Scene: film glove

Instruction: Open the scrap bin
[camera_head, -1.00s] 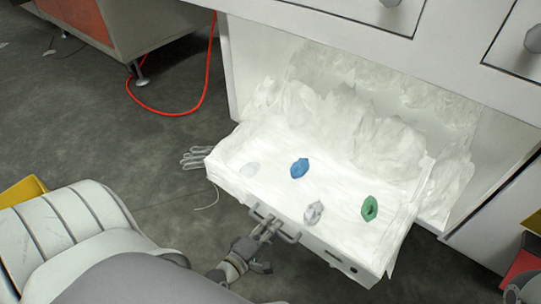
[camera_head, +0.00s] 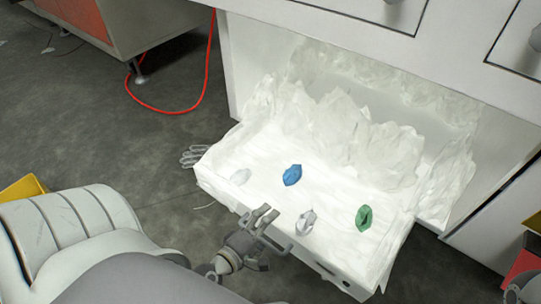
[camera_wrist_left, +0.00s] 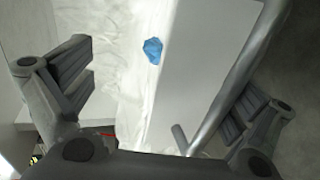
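The scrap bin (camera_head: 335,272) is a white pull-out drawer under a white cabinet, standing well out and tilted forward, lined and heaped with clear film. A blue piece (camera_head: 292,175), a green piece (camera_head: 364,217) and a clear crumpled piece (camera_head: 305,222) lie on the film. My left gripper (camera_head: 262,222) is at the bar handle on the bin's front. In the left wrist view its fingers are spread wide, with the handle bar (camera_wrist_left: 236,82) between them, close to the right finger. The blue piece also shows there (camera_wrist_left: 153,50).
A red hose (camera_head: 175,110) lies on the dark floor by an orange cabinet (camera_head: 75,15). A yellow object (camera_head: 22,190) is at the left edge and a red one (camera_head: 522,270) at the lower right.

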